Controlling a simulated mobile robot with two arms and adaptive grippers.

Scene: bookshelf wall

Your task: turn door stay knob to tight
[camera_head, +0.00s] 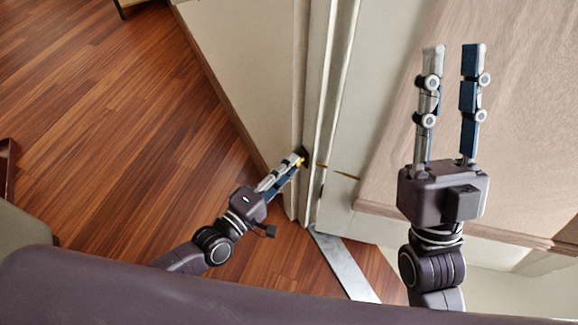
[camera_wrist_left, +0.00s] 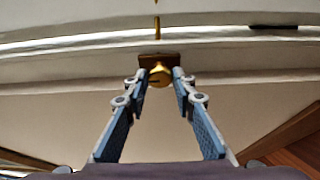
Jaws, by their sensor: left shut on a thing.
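The door stay knob (camera_wrist_left: 160,76) is a small brass knob in front of a dark brown block in the left wrist view. My left gripper (camera_wrist_left: 160,84) has its fingertips on either side of the knob and is shut on it. In the head view my left gripper (camera_head: 299,158) reaches to the door frame edge, and the knob is mostly hidden by the fingers. A thin brass rod (camera_head: 340,173) runs to the right from there, and also shows above the knob in the left wrist view. My right gripper (camera_head: 456,50) is open and empty, raised at the right.
A pale door panel (camera_head: 240,60) and its frame (camera_head: 318,80) stand around the left gripper. A pinkish wooden panel (camera_head: 520,100) lies behind the right gripper. A grey metal strip (camera_head: 342,262) lies on the floor. The wooden floor (camera_head: 110,110) at left is clear.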

